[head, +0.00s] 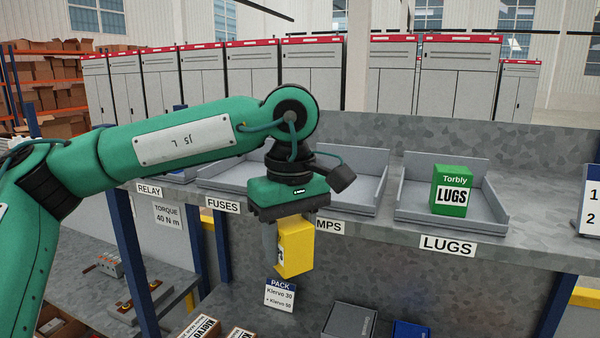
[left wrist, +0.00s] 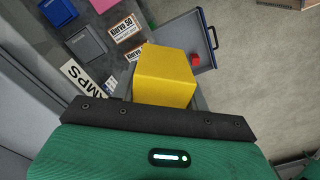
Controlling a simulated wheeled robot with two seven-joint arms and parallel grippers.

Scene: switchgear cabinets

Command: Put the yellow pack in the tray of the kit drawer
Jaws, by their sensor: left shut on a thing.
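My left gripper (head: 283,238) is shut on the yellow pack (head: 297,248) and holds it in the air in front of the shelf, above the lower worktop. The yellow pack (left wrist: 165,78) also shows in the left wrist view, below the gripper's dark edge. In that view an open grey drawer with a dark rim (left wrist: 212,32) lies beyond the pack, and a small red thing (left wrist: 196,60) is in it. The pack hides part of the drawer. The drawer is not clear in the head view. My right gripper is not in view.
A green LUGS box (head: 450,192) stands in the right shelf tray (head: 488,208). A PACK card (head: 280,295) shows under the pack. Kiervo boxes (head: 199,327), a grey box (head: 350,320) and a blue box (head: 410,329) sit below. The shelf front is close behind the gripper.

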